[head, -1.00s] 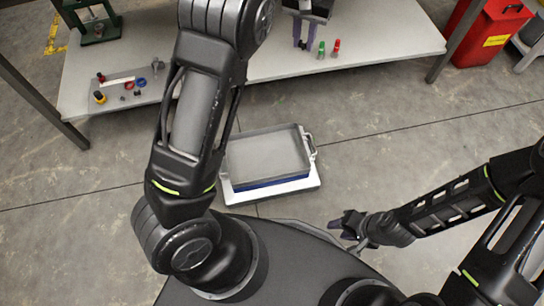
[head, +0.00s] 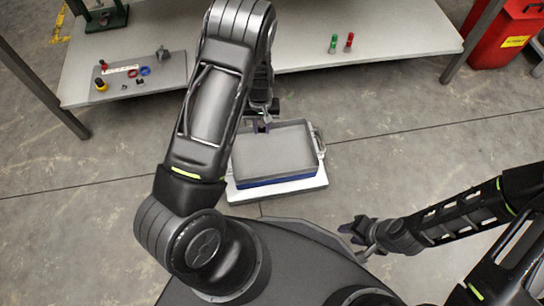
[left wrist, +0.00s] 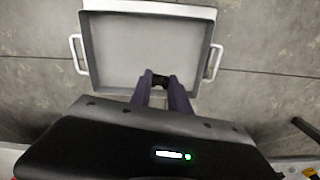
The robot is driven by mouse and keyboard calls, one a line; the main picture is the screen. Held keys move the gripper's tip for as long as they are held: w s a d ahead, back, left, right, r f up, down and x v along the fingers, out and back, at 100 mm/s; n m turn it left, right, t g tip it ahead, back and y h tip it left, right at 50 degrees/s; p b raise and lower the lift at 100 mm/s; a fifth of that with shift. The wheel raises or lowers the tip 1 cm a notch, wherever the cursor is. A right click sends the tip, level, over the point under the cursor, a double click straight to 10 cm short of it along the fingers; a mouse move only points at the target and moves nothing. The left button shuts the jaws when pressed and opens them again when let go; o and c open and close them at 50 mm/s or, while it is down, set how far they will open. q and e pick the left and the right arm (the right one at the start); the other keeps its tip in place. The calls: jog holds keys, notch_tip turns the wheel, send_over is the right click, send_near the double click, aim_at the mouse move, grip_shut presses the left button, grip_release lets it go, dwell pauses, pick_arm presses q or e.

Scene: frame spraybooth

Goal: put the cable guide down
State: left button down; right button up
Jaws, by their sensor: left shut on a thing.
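My left gripper (head: 262,127) is over the far edge of the grey tray (head: 318,146). In the left wrist view its purple fingers (left wrist: 162,88) are shut on a small dark piece, the cable guide (left wrist: 161,81). The piece shows over the near part of the tray (left wrist: 88,55) there. I cannot tell whether it touches the tray. The tray floor looks empty. In the head view the guide is too small and covered to make out clearly. My right gripper (head: 352,230) is off to the right near my base, empty, its fingers seemingly apart.
The tray sits on a white-topped stand (head: 310,184) with blue below its rim. Behind is a table (head: 400,42) with a mat (head: 172,68) of small parts, and a green (head: 333,44) and a red piece (head: 350,41). A red bin (head: 505,35) stands at the back right.

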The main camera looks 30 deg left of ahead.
pick_arm(q)
jog(key=n+b, duration=0.1)
jog(key=n, duration=0.1)
send_over(248, 169)
notch_tip(248, 169, down, 7)
jog(key=shift+f, duration=0.1)
notch_tip(248, 169, down, 6)
jog(key=b, duration=0.2)
jog(key=shift+w+f+b, duration=0.1)
jog(key=shift+b, duration=0.3)
jog(key=shift+f+b, duration=0.85)
jog(key=shift+f, duration=1)
jog(key=shift+f, duration=0.1)
jog(key=c, duration=1.2)
grip_release()
jog(key=shift+c, duration=0.2)
